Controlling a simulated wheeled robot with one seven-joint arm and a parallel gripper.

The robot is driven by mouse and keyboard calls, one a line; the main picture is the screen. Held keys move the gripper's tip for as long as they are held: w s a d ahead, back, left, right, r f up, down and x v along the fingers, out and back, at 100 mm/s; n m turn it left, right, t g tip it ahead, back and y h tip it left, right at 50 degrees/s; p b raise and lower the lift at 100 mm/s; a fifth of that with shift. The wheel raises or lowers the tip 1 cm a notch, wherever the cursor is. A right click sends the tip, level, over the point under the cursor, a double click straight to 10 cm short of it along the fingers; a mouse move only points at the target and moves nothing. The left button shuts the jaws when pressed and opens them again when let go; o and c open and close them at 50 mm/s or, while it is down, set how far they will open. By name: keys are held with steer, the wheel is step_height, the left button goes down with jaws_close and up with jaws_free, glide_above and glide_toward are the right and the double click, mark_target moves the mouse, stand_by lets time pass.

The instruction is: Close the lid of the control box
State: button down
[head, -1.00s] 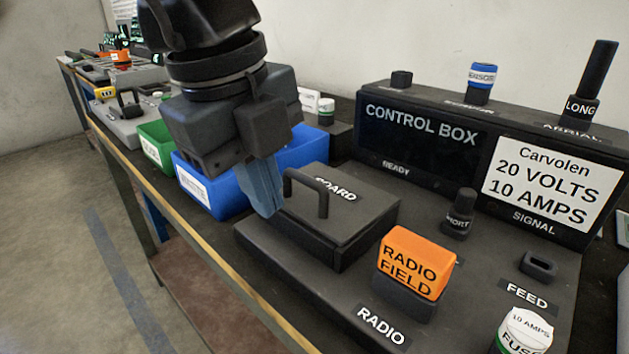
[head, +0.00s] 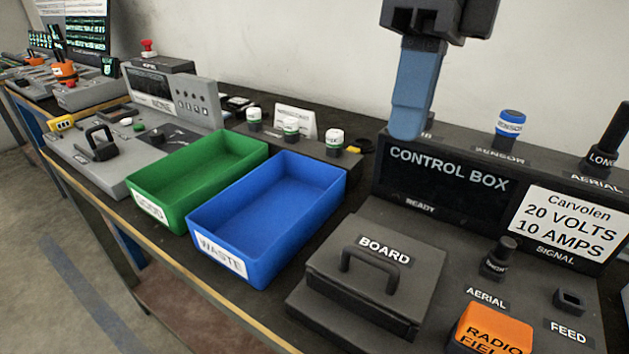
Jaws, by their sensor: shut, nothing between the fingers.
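The control box (head: 450,236) is dark grey, with a screen panel reading CONTROL BOX and READY. Its lid (head: 412,252), labelled BOARD with a black handle (head: 371,268), lies flat over the board compartment at the front left of the box, and no gap shows from here. My gripper (head: 408,128) hangs above the left end of the screen panel with its blue fingers together and empty. It is apart from the lid, above and behind it. The inside of the compartment is hidden.
A blue WASTE bin (head: 262,222) and a green bin (head: 190,175) stand left of the box. The sensor (head: 509,124), aerial (head: 612,140) and orange radio field block (head: 490,330) stick up on the box. Several white-capped parts stand behind the bins.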

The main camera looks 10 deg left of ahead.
glide_toward(372, 256)
steer(key=x, duration=0.7)
steer(key=shift+w+d, duration=0.1)
stand_by(0.4)
